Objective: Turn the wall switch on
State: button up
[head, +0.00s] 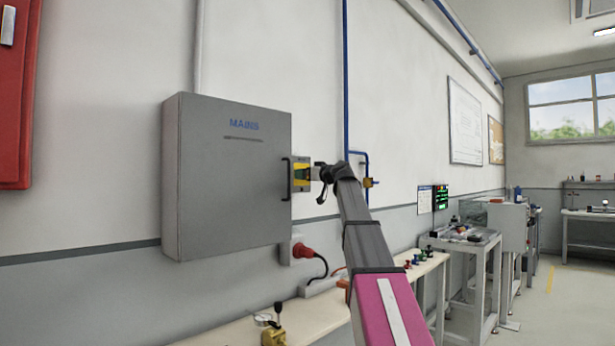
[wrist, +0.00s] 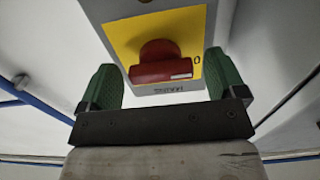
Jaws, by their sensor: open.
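The wall switch is a small yellow-faced grey box (head: 301,174) on the wall, just right of the grey MAINS cabinet. In the wrist view its yellow plate (wrist: 124,42) carries a red rotary knob (wrist: 158,66). The knob's bar lies roughly level in that view, with a white mark on its right end. My gripper (wrist: 161,66) is open, with green finger pads either side of the knob and a visible gap on both sides. In the head view my gripper (head: 317,174) is at the switch, partly hiding it.
The MAINS cabinet (head: 230,185) with its black handle juts out close left of the switch. A blue pipe (head: 346,80) runs down the wall to the right. A red plug (head: 301,250) is below. A bench (head: 310,318) with small items runs along the wall.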

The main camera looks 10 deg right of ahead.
jog(key=shift+w+a, duration=0.1)
jog(key=c, duration=0.9)
jog(key=shift+m, duration=8.9)
